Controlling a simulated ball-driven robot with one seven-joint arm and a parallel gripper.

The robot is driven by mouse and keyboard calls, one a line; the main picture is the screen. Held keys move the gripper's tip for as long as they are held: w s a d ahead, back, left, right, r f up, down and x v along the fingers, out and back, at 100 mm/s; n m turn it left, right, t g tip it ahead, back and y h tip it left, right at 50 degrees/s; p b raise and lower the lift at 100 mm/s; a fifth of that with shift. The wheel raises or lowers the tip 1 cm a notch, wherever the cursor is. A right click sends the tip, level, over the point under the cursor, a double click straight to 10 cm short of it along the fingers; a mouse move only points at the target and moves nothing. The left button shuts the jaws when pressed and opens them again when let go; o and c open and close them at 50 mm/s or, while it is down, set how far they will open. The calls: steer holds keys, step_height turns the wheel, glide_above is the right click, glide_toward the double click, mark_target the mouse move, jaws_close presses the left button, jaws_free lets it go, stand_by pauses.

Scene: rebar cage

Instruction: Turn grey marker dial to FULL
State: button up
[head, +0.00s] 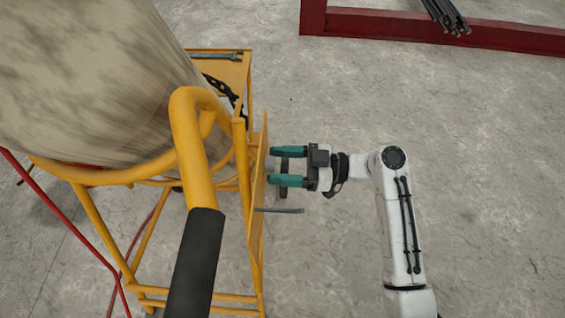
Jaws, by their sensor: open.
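A yellow panel (258,190) stands nearly edge-on to the head view, on the right side of a yellow frame. Its face and any markings such as FULL cannot be read. A grey rod (282,211) sticks out to the right from the panel, below my gripper. My gripper (270,166) has two teal fingers pointing left, spread apart, with their tips close to the panel. A dark piece (284,163) shows between the fingers; I cannot tell whether it is the dial or part of my gripper. No grey marker dial can be made out for certain.
A large mottled drum (90,75) fills the upper left within the yellow frame. A thick yellow rail (190,140) with a black grip (194,265) crosses in front. A red beam (400,30) and dark bars (447,14) lie at the top right. The concrete floor on the right is clear.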

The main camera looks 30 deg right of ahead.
steer(key=shift+c, duration=0.4)
steer(key=c, duration=1)
steer(key=shift+o, duration=0.2)
steer(key=shift+m+p, duration=8.55)
steer(key=shift+m, duration=3.35)
